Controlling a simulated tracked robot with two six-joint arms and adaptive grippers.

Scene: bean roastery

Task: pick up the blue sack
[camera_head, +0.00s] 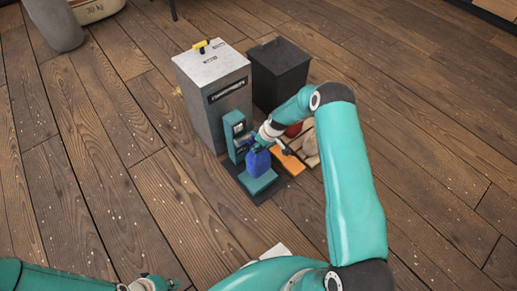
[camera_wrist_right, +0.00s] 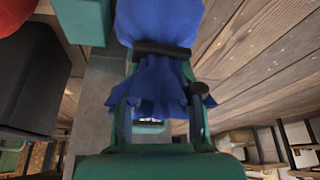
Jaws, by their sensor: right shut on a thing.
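The blue sack (camera_head: 258,164) is at the teal plate (camera_head: 259,184) of a small device in front of the grey cabinet. My right gripper (camera_wrist_right: 162,98) is shut on the gathered cloth at the sack's neck, as the right wrist view shows. In that view the sack's body (camera_wrist_right: 160,22) bulges past the fingers. Whether the sack touches the plate is not clear. In the head view the right arm and wrist partly cover the gripper. My left gripper (camera_head: 150,285) is at the bottom edge, far from the sack; its fingers are too small and cut off to judge.
The grey cabinet (camera_head: 205,85) with a yellow handle stands behind the sack, beside a black bin (camera_head: 280,85). Right of the sack are an orange piece (camera_head: 288,162), a red item (camera_head: 293,130) and pale sacks (camera_head: 310,143). Open wooden floor lies to the left.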

